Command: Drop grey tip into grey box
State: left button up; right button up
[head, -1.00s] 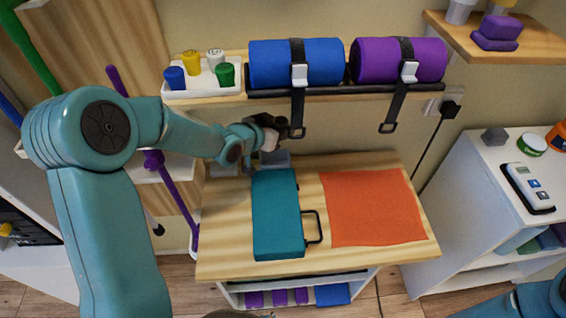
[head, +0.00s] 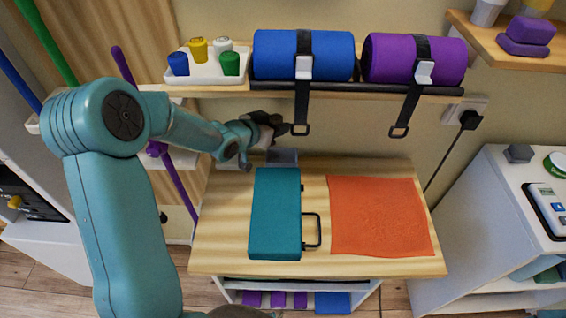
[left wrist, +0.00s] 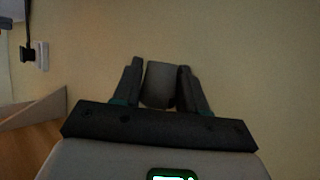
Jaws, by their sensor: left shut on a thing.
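My left gripper (head: 276,128) is held in the air over the back edge of the wooden table. It is shut on the grey tip, a dark grey rounded cylinder (left wrist: 160,84) that shows between the fingers in the left wrist view. In the head view the tip is hard to make out against the gripper. A grey box (head: 284,157) stands at the table's back edge, below and slightly right of the gripper, behind the teal case. Its inside cannot be seen clearly. My right gripper is not in view.
The teal case (head: 274,222) with a black handle and an orange cloth (head: 378,215) lie on the table (head: 225,235). Above the gripper, a shelf carries a white tray (head: 208,79) of coloured tips. Beside it are blue and purple rolls (head: 272,55) with hanging straps.

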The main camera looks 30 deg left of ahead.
pick_arm(q)
notch_tip(320, 180, down, 6)
jog(key=b, duration=0.4)
jog(key=o, duration=1.3)
jog(key=shift+w+f, duration=0.1)
jog(key=shift+c, duration=0.2)
